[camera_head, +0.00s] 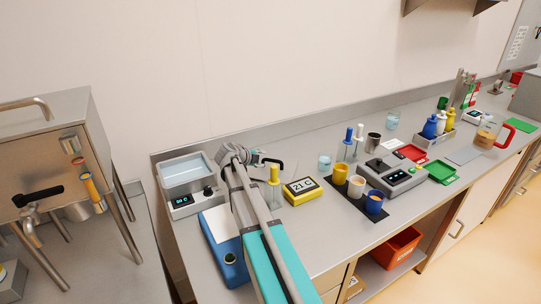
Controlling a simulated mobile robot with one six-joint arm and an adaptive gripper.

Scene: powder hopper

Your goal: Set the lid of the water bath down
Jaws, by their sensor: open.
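The water bath (187,173) stands at the left end of the bench, a pale basin with a lit display on its front. Its top looks uncovered, with bluish water showing inside. My gripper (259,158) is right of the bath, low over the back of the bench. It is open. A dark curved handle (273,163) shows just beyond the fingertips; it may belong to the lid, but I cannot tell. No lid plate shows clearly, and my arm hides part of the bench there.
A blue device with a white top (220,223) sits left of my arm. A yellow timer (301,190) and a yellow-topped bottle (273,176) stand close on the right. Cups, a scale (391,175) and bottles are further right. A steel hopper (60,145) stands at left.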

